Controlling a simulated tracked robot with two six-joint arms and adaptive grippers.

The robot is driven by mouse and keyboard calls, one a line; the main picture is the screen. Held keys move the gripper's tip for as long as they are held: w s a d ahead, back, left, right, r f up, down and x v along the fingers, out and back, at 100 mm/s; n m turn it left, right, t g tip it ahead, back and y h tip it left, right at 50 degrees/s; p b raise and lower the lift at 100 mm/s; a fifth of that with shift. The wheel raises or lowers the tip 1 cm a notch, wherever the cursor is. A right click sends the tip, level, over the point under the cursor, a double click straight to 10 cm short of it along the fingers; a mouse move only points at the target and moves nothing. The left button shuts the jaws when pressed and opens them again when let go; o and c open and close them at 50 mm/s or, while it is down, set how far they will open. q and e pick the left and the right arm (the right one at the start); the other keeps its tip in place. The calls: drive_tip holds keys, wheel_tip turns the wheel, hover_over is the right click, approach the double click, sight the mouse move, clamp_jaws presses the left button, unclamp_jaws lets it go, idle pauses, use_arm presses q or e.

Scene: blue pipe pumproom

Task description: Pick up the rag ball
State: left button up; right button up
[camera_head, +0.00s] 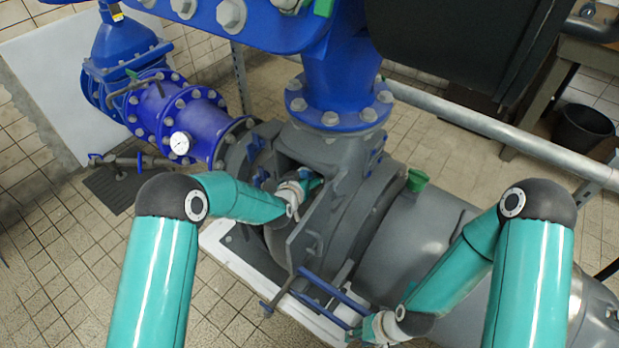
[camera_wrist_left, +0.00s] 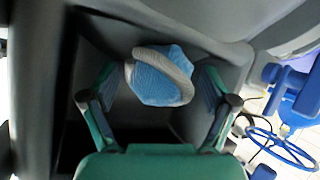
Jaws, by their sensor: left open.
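The rag ball (camera_wrist_left: 150,88) is a blue bundle with a beige-grey band around it. In the left wrist view it sits inside a dark grey recess, straight ahead of my left gripper (camera_wrist_left: 159,78). The fingers are open, one to each side of the ball, with a gap on both sides. In the head view my left gripper (camera_head: 312,184) reaches into the opening of the grey pump housing (camera_head: 330,150); I cannot make out the ball there. My right gripper (camera_head: 362,330) is low in front of the housing, by blue bars, too small to tell whether open or shut.
The recess walls stand close around my left gripper. Blue pipework (camera_head: 185,110) with a gauge (camera_head: 180,143) is at the left, and a large grey cylinder (camera_head: 425,235) at the right. A black bucket (camera_head: 583,130) stands far right. Tiled floor is clear at left.

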use_arm(q)
drive_tip(key=c, duration=1.3)
drive_tip(key=shift+o, duration=0.2)
drive_tip(key=shift+r, duration=0.15)
